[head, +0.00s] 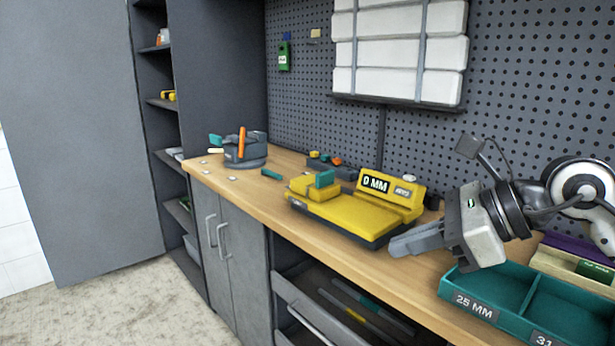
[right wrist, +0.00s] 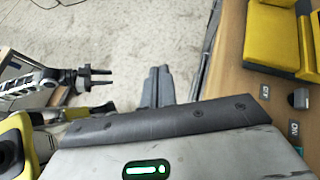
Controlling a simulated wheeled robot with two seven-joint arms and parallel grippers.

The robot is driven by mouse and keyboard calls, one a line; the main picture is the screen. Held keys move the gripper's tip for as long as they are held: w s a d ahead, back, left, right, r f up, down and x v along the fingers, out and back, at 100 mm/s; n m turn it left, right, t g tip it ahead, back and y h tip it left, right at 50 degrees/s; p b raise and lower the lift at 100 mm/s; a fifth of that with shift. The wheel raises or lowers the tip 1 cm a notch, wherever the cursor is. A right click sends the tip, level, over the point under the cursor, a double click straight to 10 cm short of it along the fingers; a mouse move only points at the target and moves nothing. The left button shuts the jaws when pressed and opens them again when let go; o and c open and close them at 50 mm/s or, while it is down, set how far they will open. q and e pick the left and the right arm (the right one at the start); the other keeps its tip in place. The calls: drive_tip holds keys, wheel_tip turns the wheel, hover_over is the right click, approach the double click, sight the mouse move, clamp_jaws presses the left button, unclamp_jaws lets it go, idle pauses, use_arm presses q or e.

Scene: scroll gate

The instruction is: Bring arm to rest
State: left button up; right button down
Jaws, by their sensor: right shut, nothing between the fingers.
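My right gripper (head: 400,246) reaches in from the right in the head view, above the front of the wooden workbench (head: 350,262). Its grey fingers are together and empty, pointing left, between the yellow 0 MM device and the teal tray. In the right wrist view its fingers (right wrist: 157,86) lie side by side over the floor, with the bench to their right. My left gripper (right wrist: 100,77) shows small at the upper left of the right wrist view, with its dark fingers apart and nothing seen between them. It is out of the head view.
The yellow 0 MM device (head: 342,214) stands on the bench, left of my right gripper. A teal divided tray (head: 497,287) sits at the front right. A grey round holder (head: 246,153) with an orange piece is at the far end. Open floor (head: 110,302) lies left of the bench.

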drive_tip(key=s+a+f+m+y, duration=0.1)
drive_tip(key=s+a+m+y, duration=0.4)
drive_tip(key=a+m+y, duration=0.4)
drive_tip(key=w+d+f+m+t+h, duration=0.1)
drive_tip(key=d+f+m+t+h, duration=0.45)
drive_tip(key=m, duration=0.95)
drive_tip(key=d+f+m+t+h, duration=0.3)
drive_tip(key=f+m+t+h, duration=0.45)
drive_tip(key=m, duration=0.65)
use_arm(q)
drive_tip(key=shift+s+a+f+g+p, duration=0.1)
drive_tip(key=shift+s+f+g+p, duration=0.15)
drive_tip(key=shift+f, duration=0.35)
drive_tip(key=shift+s+a+f+g+p, duration=0.1)
drive_tip(key=shift+f+p, duration=0.2)
drive_tip(key=shift+f, duration=0.3)
use_arm(e)
drive_tip(key=s+f+m+g+h, duration=0.1)
drive_tip(key=s+f+m+g, duration=0.2)
drive_tip(key=f, duration=0.7)
drive_tip(key=s+d+f+m+g+h, duration=0.1)
drive_tip(key=s+f+m+g, duration=0.3)
drive_tip(key=s+f+m, duration=0.3)
wheel_tip(320, 180, down, 3)
drive_tip(key=shift+s+r+h, duration=0.1)
drive_tip(key=shift+s+h, duration=0.2)
drive_tip(key=shift+s, duration=0.7)
